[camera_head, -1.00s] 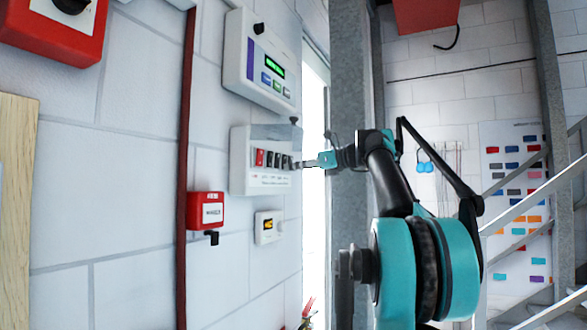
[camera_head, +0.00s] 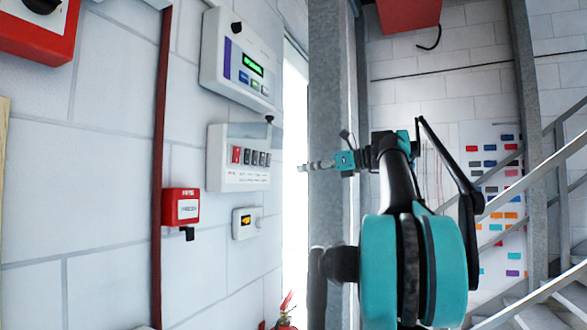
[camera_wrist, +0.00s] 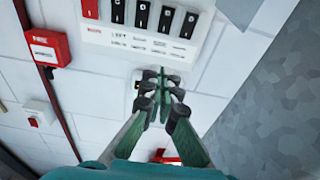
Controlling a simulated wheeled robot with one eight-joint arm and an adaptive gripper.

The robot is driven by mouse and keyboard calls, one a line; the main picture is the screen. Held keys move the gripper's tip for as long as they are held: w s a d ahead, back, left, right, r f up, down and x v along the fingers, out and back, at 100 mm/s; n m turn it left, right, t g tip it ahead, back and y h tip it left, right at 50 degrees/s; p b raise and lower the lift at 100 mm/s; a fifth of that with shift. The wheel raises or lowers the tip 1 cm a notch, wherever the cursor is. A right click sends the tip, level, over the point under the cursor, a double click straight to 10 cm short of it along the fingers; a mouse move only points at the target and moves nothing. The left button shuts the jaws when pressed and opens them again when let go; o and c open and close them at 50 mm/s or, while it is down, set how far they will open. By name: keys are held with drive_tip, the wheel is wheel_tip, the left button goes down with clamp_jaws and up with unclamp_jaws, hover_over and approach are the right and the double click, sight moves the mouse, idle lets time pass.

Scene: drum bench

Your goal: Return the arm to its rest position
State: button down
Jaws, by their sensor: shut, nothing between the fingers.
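My gripper (camera_head: 305,167) is shut and empty in the head view. It points left, in front of a grey steel column, and stands apart from the white switch panel (camera_head: 240,178). That panel holds one red switch and several dark ones in a row. In the wrist view the closed fingertips (camera_wrist: 161,74) show in the middle, with the switch panel (camera_wrist: 140,42) above them. The fingers partly hide a small white box on the wall behind them.
A grey column (camera_head: 330,215) stands right behind my gripper. A display box (camera_head: 241,60), a red call box (camera_head: 181,206) and a small display unit (camera_head: 247,222) are on the left wall. Stair rails (camera_head: 535,175) are at the right. A fire extinguisher (camera_head: 285,317) is low down.

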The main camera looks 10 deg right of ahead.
drive_tip(key=shift+s+d+f, duration=0.1)
drive_tip(key=shift+s+d, duration=0.35)
drive_tip(key=shift+d, duration=0.2)
drive_tip(key=s+a+f+n+g+h, duration=0.2)
drive_tip(key=a+f+n, duration=0.15)
drive_tip(key=f, duration=1.15)
drive_tip(key=s+a+f+n+g+h, duration=0.1)
drive_tip(key=s+a+f+n+h, duration=0.3)
drive_tip(key=f, duration=1)
drive_tip(key=s+a+f+n+g+h, duration=0.15)
drive_tip(key=f+n, duration=0.45)
drive_tip(key=f, duration=0.9)
drive_tip(key=s+d+f+n+h, duration=0.2)
drive_tip(key=s+f+n, duration=0.4)
drive_tip(key=s+f, duration=0.3)
drive_tip(key=s+d+f+n+g+h, duration=0.1)
drive_tip(key=s+f+n+h, duration=0.3)
drive_tip(key=s+f, duration=0.5)
wheel_tip(320, 180, down, 7)
drive_tip(key=shift+d+f+n, duration=0.2)
drive_tip(key=shift+d+n, duration=0.5)
drive_tip(key=shift+n, duration=0.15)
